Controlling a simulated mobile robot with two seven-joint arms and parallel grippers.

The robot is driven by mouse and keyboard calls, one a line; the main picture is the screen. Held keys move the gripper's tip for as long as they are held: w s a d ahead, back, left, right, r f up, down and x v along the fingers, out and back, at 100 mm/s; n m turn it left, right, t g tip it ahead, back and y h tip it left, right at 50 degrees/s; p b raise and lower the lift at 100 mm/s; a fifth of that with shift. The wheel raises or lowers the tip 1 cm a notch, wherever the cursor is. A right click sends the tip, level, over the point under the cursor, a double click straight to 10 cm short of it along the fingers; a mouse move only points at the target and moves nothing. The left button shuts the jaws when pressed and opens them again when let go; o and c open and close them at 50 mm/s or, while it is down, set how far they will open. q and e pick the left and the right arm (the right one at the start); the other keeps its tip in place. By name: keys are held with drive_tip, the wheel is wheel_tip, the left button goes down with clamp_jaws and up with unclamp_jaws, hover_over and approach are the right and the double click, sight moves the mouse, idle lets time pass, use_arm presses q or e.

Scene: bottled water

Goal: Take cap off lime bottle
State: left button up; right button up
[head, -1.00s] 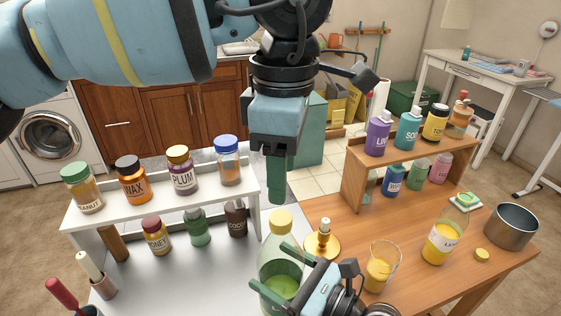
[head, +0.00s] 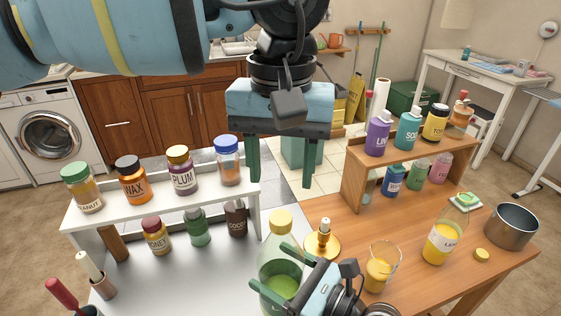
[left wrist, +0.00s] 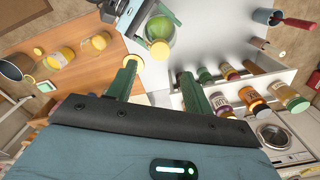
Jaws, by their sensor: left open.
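The lime bottle (head: 282,285) is clear, with green liquid in its lower part and a yellow cap (head: 281,221) on top. It stands upright at the near middle, and its label is not readable. My right gripper (head: 283,277) has its green fingers on either side of the bottle's body and appears closed on it. My left gripper (head: 280,184) points down above the cap, open and empty, its two fingers spread wide and apart from the cap. In the left wrist view the yellow cap (left wrist: 160,50) lies between and beyond the fingertips.
A white shelf (head: 250,200) with several jars stands left. A wooden shelf (head: 355,182) with bottles stands right. A brass stand (head: 322,246), a beaker (head: 381,268), a lemon bottle (head: 440,240), a loose yellow cap (head: 481,255) and a metal pot (head: 511,228) are on the wooden table.

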sight(281, 217)
use_arm(q)
drive_tip(key=m, duration=0.3)
drive_tip(key=shift+f, duration=4)
drive_tip(key=c, duration=1.1)
drive_tip(key=shift+o, duration=0.2)
